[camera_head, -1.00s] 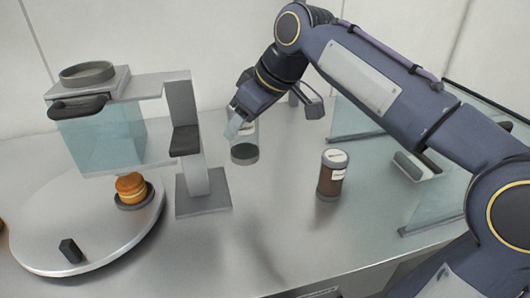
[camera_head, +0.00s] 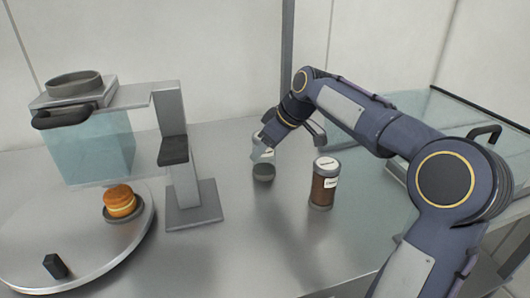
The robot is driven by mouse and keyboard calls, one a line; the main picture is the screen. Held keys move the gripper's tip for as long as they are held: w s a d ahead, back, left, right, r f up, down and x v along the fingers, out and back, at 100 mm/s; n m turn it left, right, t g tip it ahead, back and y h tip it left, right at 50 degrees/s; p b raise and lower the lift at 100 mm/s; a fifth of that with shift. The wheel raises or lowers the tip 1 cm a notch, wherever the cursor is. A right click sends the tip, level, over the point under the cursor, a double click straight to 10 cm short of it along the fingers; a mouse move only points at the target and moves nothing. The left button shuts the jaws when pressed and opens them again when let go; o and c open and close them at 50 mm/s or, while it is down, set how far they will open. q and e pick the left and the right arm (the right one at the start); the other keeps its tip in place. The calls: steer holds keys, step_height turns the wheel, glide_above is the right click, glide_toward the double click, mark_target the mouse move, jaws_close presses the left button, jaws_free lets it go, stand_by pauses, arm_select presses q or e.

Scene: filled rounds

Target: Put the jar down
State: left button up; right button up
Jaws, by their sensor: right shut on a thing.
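The jar is near the middle of the metal counter (camera_head: 255,245), towards the back, and looks upright. The gripper covers part of its upper side. I cannot tell whether its bottom touches the counter. My left gripper is not in view.
A machine with a clear bluish tank (camera_head: 92,150) and grey post (camera_head: 182,180) stands left. Before it, a round turntable (camera_head: 100,245) bears a filled bun (camera_head: 119,201) on a small dark dish. Glass panels (camera_head: 390,185) stand right. The front middle counter is clear.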

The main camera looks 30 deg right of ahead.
steer(key=shift+f, duration=0.7)
steer(key=shift+f, duration=0.1)
steer(key=o, duration=1.1)
steer(key=shift+s+r, duration=0.15)
steer(key=shift+r, duration=0.2)
steer(key=p+v, duration=0.1)
steer(key=v, duration=1)
steer(key=shift+s+d+r+p, duration=0.1)
steer(key=shift+r+p, duration=0.05)
steer(key=shift+p, duration=0.2)
